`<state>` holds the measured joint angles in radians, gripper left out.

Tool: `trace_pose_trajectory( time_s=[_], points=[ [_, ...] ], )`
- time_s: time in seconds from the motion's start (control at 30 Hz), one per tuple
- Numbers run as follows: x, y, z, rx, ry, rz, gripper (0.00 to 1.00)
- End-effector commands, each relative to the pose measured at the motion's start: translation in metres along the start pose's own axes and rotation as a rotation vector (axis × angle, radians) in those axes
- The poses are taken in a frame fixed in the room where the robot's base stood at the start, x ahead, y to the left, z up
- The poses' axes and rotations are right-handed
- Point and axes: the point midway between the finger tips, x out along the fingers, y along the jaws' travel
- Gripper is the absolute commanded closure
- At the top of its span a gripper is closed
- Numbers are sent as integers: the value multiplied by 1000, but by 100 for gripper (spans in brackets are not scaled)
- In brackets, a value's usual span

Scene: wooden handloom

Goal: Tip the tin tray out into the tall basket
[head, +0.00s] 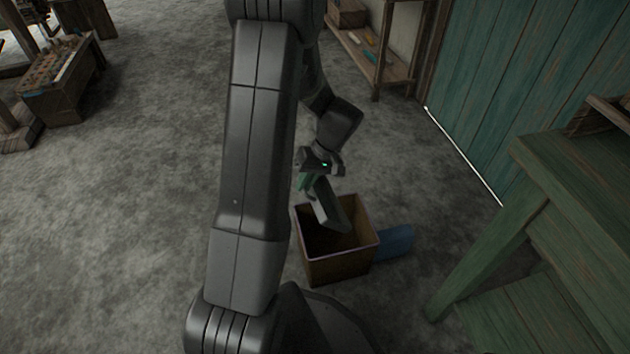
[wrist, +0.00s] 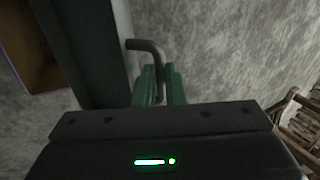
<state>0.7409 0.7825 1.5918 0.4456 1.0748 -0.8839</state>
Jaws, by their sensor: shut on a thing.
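The tin tray (head: 331,207) is a grey box shape, steeply tilted over the open top of the tall basket (head: 338,267). The basket is a brown square bin with a pale rim, standing on the floor. My gripper (head: 308,182) is shut on the tray at its upper end. In the wrist view the green fingers (wrist: 160,85) close around a dark bent handle (wrist: 150,47) on the tray's side (wrist: 88,50). The basket's edge (wrist: 30,45) shows at the upper left there. The tray's inside and the basket's bottom are hidden or too dark to tell.
A blue flat thing (head: 396,242) lies on the floor against the basket's right side. A green wooden bench (head: 560,220) stands at the right, near a green plank wall (head: 510,85). A wooden shelf (head: 375,60) stands at the back.

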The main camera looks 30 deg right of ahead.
Motion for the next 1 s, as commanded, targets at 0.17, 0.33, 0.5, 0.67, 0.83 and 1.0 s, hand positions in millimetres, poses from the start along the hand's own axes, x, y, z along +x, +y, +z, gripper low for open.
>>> trace_pose_trajectory(
  time_s=[0.17, 0.33, 0.5, 0.67, 0.83, 1.0],
  points=[
    [15, -18, 0, -11, -4, 154, 100],
    [30, -25, 1, -10, -11, 292, 100],
    [46, -23, 1, -10, -14, 418, 100],
    [59, -22, 1, -12, -12, 508, 100],
    [70, -21, 0, -15, -13, 591, 100],
    [72, -21, 2, -8, -22, 660, 100]
  ],
)
